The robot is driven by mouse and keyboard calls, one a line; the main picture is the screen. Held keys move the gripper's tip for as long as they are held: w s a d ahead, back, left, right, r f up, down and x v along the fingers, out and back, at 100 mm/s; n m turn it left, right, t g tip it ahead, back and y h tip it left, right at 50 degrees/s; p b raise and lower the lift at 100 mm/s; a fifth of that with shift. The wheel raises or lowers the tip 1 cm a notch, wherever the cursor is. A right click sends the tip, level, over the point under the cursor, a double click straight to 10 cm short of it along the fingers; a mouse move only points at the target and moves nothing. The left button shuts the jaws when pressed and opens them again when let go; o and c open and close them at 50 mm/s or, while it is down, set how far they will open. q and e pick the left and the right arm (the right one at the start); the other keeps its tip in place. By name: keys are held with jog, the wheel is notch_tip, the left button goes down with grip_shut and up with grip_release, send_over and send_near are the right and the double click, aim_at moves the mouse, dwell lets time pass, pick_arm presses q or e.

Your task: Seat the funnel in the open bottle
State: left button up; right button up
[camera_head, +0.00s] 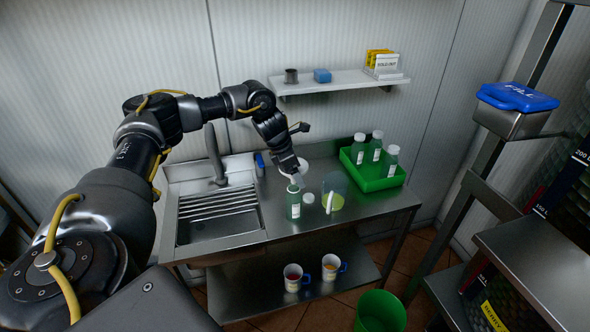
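A green bottle (293,205) with a pale label stands upright near the front of the steel counter. My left gripper (291,172) comes in from above and behind it, with its fingers at a white funnel (301,170). The gripper appears shut on the funnel's rim, though the fingertips are small and partly hidden. The funnel is just above and behind the bottle top; I cannot tell whether its spout touches the mouth. A white cap (308,198) lies on the counter right of the bottle. My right gripper is not in view.
A clear jug (334,188) with green liquid and a white handle stands close right of the bottle. A green crate (370,179) holds three capped bottles. A sink (215,210) with a tap (214,157) is at left. A shelf (340,82) hangs behind.

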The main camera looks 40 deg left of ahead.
pick_arm(q)
jog(key=shift+f+b, duration=0.75)
jog(key=shift+f, duration=0.8)
jog(key=o, duration=0.9)
jog(key=b+v, duration=0.2)
jog(key=v, duration=0.7)
jog(key=shift+a+r+b, duration=0.1)
jog(key=shift+r+b, duration=0.1)
jog(key=shift+b, duration=0.1)
jog(key=shift+v, duration=0.75)
